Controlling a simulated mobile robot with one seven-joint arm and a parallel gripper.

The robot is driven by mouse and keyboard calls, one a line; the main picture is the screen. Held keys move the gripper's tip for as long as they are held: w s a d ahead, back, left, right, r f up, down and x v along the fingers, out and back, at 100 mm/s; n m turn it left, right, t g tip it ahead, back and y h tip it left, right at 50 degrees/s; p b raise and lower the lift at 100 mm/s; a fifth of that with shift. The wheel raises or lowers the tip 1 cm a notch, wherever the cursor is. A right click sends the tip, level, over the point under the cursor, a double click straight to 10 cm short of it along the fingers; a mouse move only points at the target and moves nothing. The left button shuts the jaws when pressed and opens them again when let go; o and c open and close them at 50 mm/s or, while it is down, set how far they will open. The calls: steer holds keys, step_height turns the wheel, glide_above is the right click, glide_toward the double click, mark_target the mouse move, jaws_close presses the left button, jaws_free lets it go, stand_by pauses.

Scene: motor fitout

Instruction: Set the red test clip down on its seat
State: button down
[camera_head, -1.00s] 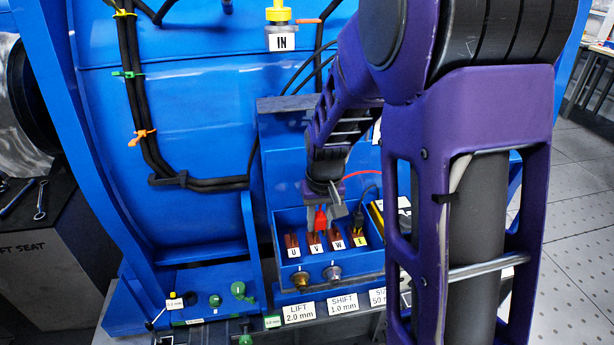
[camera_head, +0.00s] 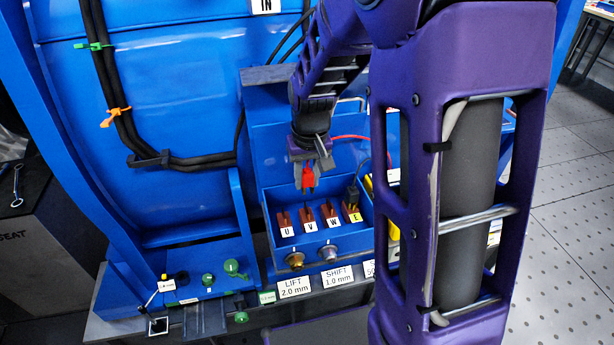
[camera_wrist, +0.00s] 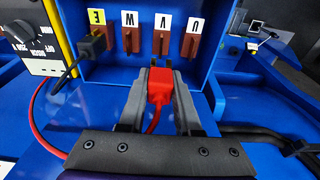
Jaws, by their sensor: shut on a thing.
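My gripper (camera_head: 310,165) is shut on the red test clip (camera_head: 308,179) and holds it above the terminal box. In the wrist view the red clip (camera_wrist: 160,86) sits between the two grey fingers, with a red lead (camera_wrist: 152,122) running back from it. The box (camera_head: 272,200) has brown terminals marked U (camera_head: 284,218), V (camera_head: 307,214) and W (camera_head: 330,209), and a yellow-labelled one, E (camera_head: 353,210). A black clip (camera_head: 353,194) is on E; it also shows in the wrist view (camera_wrist: 94,45). I cannot tell which terminal is the red clip's seat.
A yellow-edged meter (camera_wrist: 32,38) stands beside the box. Two round fittings (camera_head: 296,260) are on the box front, above the LIFT and SHIFT labels (camera_head: 338,275). Black cables (camera_wrist: 265,132) run along the side. The space over U, V and W is otherwise clear.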

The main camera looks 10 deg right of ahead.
steer(key=shift+f+b, duration=1.75)
steer(key=shift+f, duration=0.8)
steer(key=shift+f+b, duration=1.1)
steer(key=shift+f, duration=0.45)
steer(key=c, duration=0.5)
jaws_free()
steer(key=shift+r, duration=0.1)
steer(key=s+r+p, duration=0.1)
steer(key=r, duration=0.4)
steer(key=r+p, duration=0.1)
steer(key=r, duration=0.5)
steer(key=s+r+p, duration=0.1)
steer(key=r, duration=0.5)
steer(key=shift+s, duration=0.3)
